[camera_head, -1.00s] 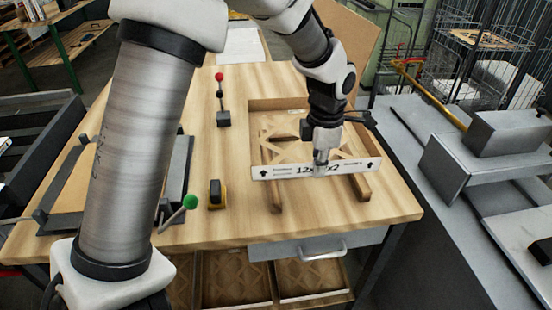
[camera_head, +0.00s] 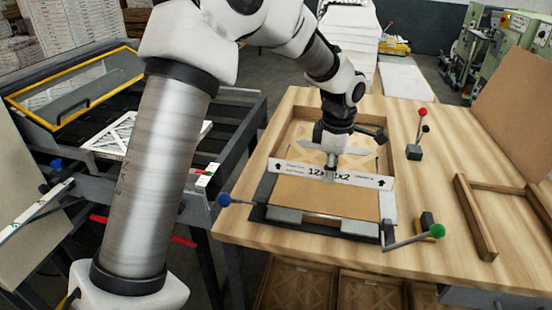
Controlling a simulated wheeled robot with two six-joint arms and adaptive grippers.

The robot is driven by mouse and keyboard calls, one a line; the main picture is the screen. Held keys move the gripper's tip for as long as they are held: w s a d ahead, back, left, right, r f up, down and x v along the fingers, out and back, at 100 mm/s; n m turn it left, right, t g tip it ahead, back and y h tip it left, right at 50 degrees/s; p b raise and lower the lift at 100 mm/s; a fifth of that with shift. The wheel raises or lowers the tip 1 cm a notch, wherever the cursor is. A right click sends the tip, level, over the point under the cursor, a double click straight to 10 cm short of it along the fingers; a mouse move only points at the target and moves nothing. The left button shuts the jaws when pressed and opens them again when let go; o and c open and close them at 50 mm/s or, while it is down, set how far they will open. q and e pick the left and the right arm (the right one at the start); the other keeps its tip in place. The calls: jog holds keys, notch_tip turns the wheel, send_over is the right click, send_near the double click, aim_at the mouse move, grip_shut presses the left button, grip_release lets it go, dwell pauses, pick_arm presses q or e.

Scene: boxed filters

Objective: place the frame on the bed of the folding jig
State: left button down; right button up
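The frame (camera_head: 290,171), a brown square with a lattice inside and a white printed label on its near side, is held by my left gripper (camera_head: 330,170) at the middle of that side. The frame is above the back part of the folding jig (camera_head: 258,213). Whether it touches the jig is hard to tell. The jig's brown bed (camera_head: 325,197) shows in front of the frame. My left gripper's fingers look shut on the near side, partly hidden by the label. My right gripper is not in view.
The jig has a blue-knobbed lever (camera_head: 224,200) at left and a green-knobbed lever (camera_head: 437,231) at right. A red-knobbed lever (camera_head: 422,113) stands behind. An empty wooden holder (camera_head: 476,218) is at right. A dark workbench with a white lattice panel (camera_head: 112,135) is at left.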

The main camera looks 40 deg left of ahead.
pick_arm(q)
jog(key=shift+s+a+f, duration=0.35)
jog(key=shift+a, duration=0.25)
jog(key=p, duration=0.2)
send_over(323, 213)
jog(key=f, duration=0.6)
jog(key=shift+w+d+f, duration=0.2)
jog(key=shift+d+f, duration=0.05)
jog(key=shift+d, duration=0.1)
jog(key=f, duration=0.2)
jog(key=a+f, duration=0.1)
jog(key=shift+s+f+p, duration=0.2)
jog(key=shift+s+p, duration=0.1)
jog(key=shift+s, duration=0.1)
jog(key=shift+w+d+f, duration=0.15)
jog(key=shift+w+d, duration=0.1)
jog(key=shift+d, duration=0.05)
jog(key=c, duration=1.3)
grip_release()
jog(key=shift+s+a, duration=0.15)
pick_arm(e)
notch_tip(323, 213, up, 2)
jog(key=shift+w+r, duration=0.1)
